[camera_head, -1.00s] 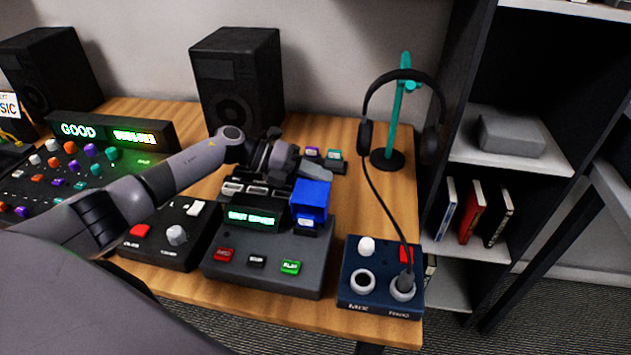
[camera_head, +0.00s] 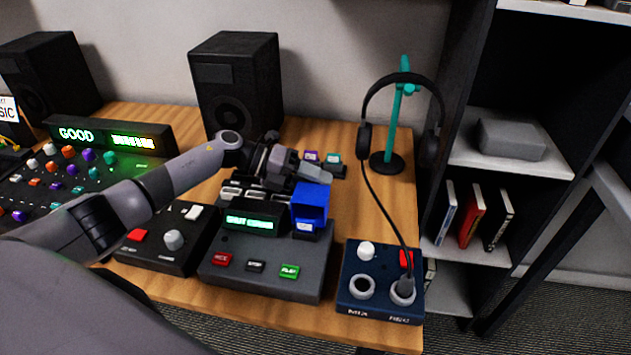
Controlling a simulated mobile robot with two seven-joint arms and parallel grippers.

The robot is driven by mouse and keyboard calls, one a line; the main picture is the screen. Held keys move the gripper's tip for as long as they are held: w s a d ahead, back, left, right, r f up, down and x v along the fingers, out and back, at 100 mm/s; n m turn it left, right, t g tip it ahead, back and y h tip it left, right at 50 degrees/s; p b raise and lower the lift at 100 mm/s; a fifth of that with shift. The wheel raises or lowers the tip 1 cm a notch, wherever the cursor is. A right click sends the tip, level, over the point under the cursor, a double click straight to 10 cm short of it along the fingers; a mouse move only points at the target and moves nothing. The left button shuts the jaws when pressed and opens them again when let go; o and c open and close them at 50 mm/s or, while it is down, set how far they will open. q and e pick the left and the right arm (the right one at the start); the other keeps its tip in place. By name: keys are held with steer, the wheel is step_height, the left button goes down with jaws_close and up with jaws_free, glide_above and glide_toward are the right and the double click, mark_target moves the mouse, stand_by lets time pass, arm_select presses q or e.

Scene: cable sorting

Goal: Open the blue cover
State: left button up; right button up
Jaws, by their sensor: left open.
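The blue cover (camera_head: 310,203) is at the back right corner of a dark grey device (camera_head: 265,268) with a green lit display. It stands raised, its dark hollow side toward me, with a small labelled part below it. My left gripper (camera_head: 318,174) is just behind and above the cover, with its fingers pointing right. It looks empty. Whether it touches the cover's top cannot be told. My right gripper does not show.
A dark blue box (camera_head: 378,283) with a plugged headphone cable stands at right. Headphones (camera_head: 402,95) hang on a teal stand. A grey control box (camera_head: 165,240) is at left. Speakers (camera_head: 237,85) stand behind. Bare wood (camera_head: 345,210) lies right of the cover.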

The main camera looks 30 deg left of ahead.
arm_select(q)
steer(key=v, duration=0.6)
steer(key=shift+a+f+b, duration=0.1)
steer(key=shift+a+b, duration=0.05)
steer(key=shift+b, duration=0.2)
steer(key=shift+s+a, duration=0.15)
steer(key=shift+a, duration=0.1)
